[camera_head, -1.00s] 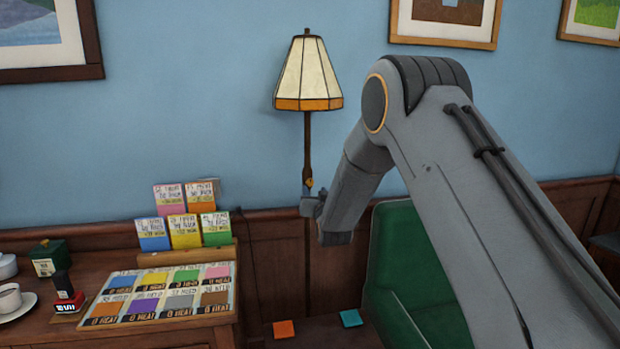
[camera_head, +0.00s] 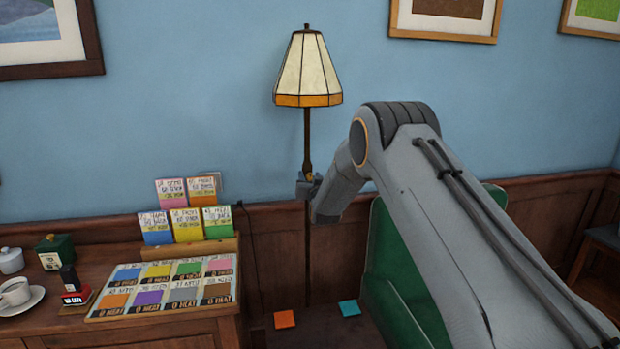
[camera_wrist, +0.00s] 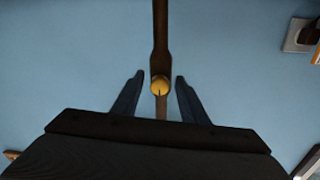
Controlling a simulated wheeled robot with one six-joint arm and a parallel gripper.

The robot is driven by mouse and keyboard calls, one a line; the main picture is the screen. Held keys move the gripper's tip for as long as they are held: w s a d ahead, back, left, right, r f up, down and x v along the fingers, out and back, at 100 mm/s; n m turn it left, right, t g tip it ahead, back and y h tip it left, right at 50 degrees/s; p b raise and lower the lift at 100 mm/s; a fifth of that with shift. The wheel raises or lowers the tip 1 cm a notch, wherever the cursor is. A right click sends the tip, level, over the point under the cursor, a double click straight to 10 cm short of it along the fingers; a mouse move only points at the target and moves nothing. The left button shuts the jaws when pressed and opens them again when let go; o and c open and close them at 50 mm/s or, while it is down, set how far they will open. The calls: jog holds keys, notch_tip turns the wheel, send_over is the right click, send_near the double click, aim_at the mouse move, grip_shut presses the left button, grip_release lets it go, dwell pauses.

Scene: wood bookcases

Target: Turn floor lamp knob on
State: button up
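The floor lamp (camera_head: 307,68) stands against the blue wall with a cream panelled shade and an orange lower band. Its dark pole (camera_head: 307,140) runs down from the shade. The round yellow knob (camera_wrist: 160,85) sits on the pole in the wrist view, with a dark line on its face pointing down. My gripper (camera_wrist: 153,80) is open, one dark finger on each side of the knob, with gaps showing on both sides. In the head view my gripper (camera_head: 306,182) is at the pole below the shade, and it partly hides the knob area.
A wooden desk (camera_head: 170,335) at the left bears colour cards, a stamp and a cup (camera_head: 15,292). A green chair (camera_head: 385,260) stands right of the pole, partly behind my arm. Orange (camera_head: 284,319) and teal (camera_head: 348,308) squares lie low between them.

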grip_shut()
jog(key=shift+f+b, duration=0.1)
jog(key=shift+b, duration=0.25)
jog(key=m+b, duration=0.3)
jog(key=b, duration=0.1)
jog(key=shift+f+m, duration=0.1)
jog(key=shift+m, duration=0.3)
jog(key=m+b, duration=0.5)
jog(key=b, duration=0.2)
jog(key=m+b, duration=0.5)
jog(key=b, duration=0.1)
jog(key=shift+f, duration=0.1)
jog(key=m+b, duration=0.3)
jog(key=shift+m+g, duration=0.3)
jog(key=shift+m, duration=0.1)
